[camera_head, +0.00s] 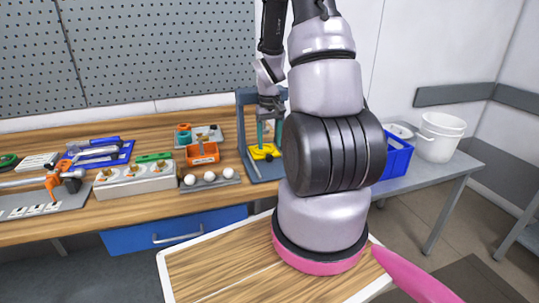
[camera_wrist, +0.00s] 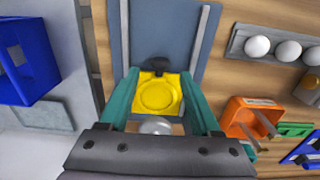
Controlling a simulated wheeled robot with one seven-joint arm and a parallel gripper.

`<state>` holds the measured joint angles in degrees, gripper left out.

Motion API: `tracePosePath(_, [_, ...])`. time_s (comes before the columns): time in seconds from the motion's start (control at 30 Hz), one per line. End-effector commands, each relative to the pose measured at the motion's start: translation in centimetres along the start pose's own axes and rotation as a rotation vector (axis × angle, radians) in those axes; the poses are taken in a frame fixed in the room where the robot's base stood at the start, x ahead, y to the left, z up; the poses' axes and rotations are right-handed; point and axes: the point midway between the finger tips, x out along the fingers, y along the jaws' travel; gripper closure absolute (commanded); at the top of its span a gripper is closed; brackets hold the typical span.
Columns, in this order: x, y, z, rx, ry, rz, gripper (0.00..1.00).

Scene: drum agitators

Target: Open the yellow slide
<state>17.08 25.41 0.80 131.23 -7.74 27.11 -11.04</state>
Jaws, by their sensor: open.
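The yellow slide (camera_wrist: 158,94) is a square yellow block with a round recess, on a blue-grey frame (camera_wrist: 163,25). A dark knob (camera_wrist: 156,64) sits at its upper edge in the wrist view. In the head view the yellow slide (camera_head: 264,152) shows low inside the upright frame (camera_head: 245,110), partly hidden by my arm. My gripper (camera_wrist: 163,85) has green fingers spread apart, one on each side of the yellow slide, with nothing held between them. In the head view my gripper (camera_head: 268,130) points down above the slide. I cannot tell whether the fingers touch it.
An orange holder (camera_head: 202,153) and a grey rack with white balls (camera_head: 210,178) stand left of the frame. Tools and a white block (camera_head: 135,180) fill the bench's left side.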

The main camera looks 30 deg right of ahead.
Motion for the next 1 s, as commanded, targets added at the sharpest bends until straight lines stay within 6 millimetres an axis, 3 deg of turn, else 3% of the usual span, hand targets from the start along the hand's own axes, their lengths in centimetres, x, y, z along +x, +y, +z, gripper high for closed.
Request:
tracePosePath(0.1, [2.3,0.0,0.1,0.000,-0.004,0.000,0.36])
tracePosePath(0.3, [4.7,0.0,0.0,0.001,-0.001,0.000,0.36])
tracePosePath(0.67, [5.4,0.0,0.0,0.001,0.001,0.000,0.36])
tracePosePath(0.7, [5.4,0.0,0.0,0.001,0.001,0.000,0.40])
tracePosePath(0.87, [5.3,0.0,0.0,0.001,0.001,0.000,1.00])
tracePosePath(1.0, [5.3,0.0,0.0,0.001,0.001,0.000,1.00])
